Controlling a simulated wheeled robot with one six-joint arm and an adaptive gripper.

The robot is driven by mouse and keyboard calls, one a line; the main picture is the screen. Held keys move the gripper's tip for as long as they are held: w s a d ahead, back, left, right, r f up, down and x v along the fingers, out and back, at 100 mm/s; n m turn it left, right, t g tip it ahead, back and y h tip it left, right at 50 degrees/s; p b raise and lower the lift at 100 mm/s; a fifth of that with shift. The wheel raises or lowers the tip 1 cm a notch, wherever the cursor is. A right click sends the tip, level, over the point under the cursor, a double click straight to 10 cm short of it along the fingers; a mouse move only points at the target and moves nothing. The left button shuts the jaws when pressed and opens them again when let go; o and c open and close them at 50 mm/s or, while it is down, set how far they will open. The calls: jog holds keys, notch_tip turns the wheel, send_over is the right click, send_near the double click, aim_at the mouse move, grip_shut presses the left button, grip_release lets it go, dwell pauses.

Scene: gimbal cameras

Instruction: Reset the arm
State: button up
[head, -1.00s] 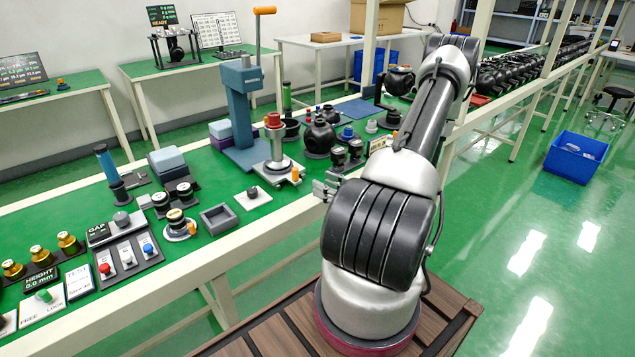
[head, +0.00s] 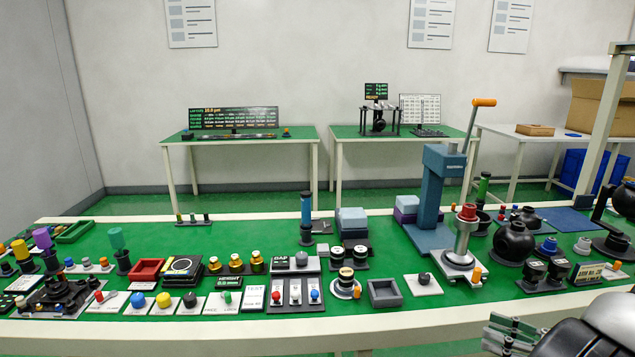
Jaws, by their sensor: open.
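My gripper (head: 508,334) shows at the lower right of the head view, in front of the near edge of the bench. Its metal fingers are apart and I see nothing between them. Part of my arm (head: 590,330) shows beside it at the bottom right corner; the rest of the arm is out of the picture. The gripper appears apart from the things on the bench.
The green workbench (head: 445,300) runs across the view with a pale front edge. A blue lever press (head: 430,190) stands right of centre. A grey open tray (head: 385,292) and several button panels line the front. Two green tables stand behind.

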jog(key=s+d+r+n+g+h, duration=0.1)
jog(key=s+r+n+g+h, duration=0.4)
jog(key=s+r+n+g, duration=0.95)
jog(key=w+a+r+n+t+h, duration=0.2)
jog(key=w+r+n+t+h, duration=0.1)
jog(key=r+n, duration=0.3)
jog(key=w+a+r+n+t+h, duration=0.2)
jog(key=w+r+n+t+h, duration=0.1)
jog(key=w+r+n, duration=0.3)
jog(key=shift+a+r+n+t+h, duration=0.35)
jog(key=shift+n+t, duration=0.2)
jog(key=shift+t, duration=0.1)
